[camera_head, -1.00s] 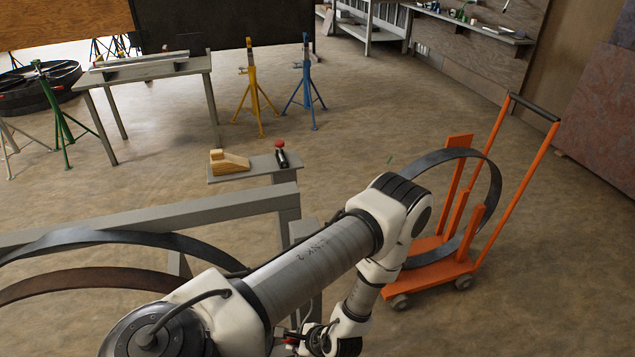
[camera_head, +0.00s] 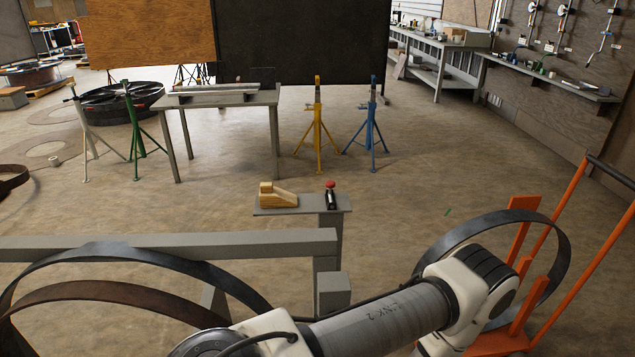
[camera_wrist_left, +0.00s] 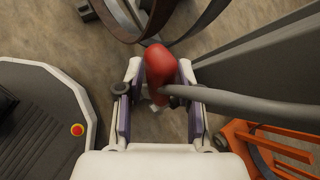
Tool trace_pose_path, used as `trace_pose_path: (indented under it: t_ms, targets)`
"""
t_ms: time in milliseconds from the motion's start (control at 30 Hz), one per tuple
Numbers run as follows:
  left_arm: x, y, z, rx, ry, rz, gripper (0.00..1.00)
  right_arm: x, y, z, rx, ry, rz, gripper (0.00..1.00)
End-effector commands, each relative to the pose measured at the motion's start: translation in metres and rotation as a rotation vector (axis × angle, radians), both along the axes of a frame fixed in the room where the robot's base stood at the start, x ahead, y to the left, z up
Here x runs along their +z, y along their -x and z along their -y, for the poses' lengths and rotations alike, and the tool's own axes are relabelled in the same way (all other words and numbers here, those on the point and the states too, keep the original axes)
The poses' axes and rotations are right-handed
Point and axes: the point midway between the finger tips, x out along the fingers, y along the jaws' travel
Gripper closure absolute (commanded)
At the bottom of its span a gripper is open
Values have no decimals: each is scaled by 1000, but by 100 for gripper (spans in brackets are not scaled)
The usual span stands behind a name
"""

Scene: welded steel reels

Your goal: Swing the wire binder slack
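In the left wrist view, a red rounded handle (camera_wrist_left: 160,72) lies between the two fingers of my left gripper (camera_wrist_left: 160,80). A grey rod (camera_wrist_left: 250,104) runs to the right from beside its lower end; I cannot tell whether these are parts of the wire binder. The fingers are apart, with narrow gaps beside the red handle, so no firm grip shows. In the head view my left arm reaches right across the bottom, and its gripper is out of frame. My right gripper is in neither view.
A grey beam (camera_head: 170,243) and steel hoops (camera_head: 120,252) lie front left. A small stand (camera_head: 300,210) holds a wooden block (camera_head: 277,196) and a red-topped tool (camera_head: 331,197).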

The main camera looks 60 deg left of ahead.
Motion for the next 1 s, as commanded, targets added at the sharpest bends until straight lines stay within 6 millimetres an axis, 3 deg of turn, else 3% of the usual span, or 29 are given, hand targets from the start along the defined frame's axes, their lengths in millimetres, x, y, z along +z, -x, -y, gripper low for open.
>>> trace_pose_path:
  t_ms: [367,800,1000]
  targets:
    - [4,-2,3,0,-2,1,51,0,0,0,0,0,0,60]
    - [71,-31,67,-5,-4,3,51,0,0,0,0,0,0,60]
    - [83,-35,79,0,-2,1,51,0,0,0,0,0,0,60]
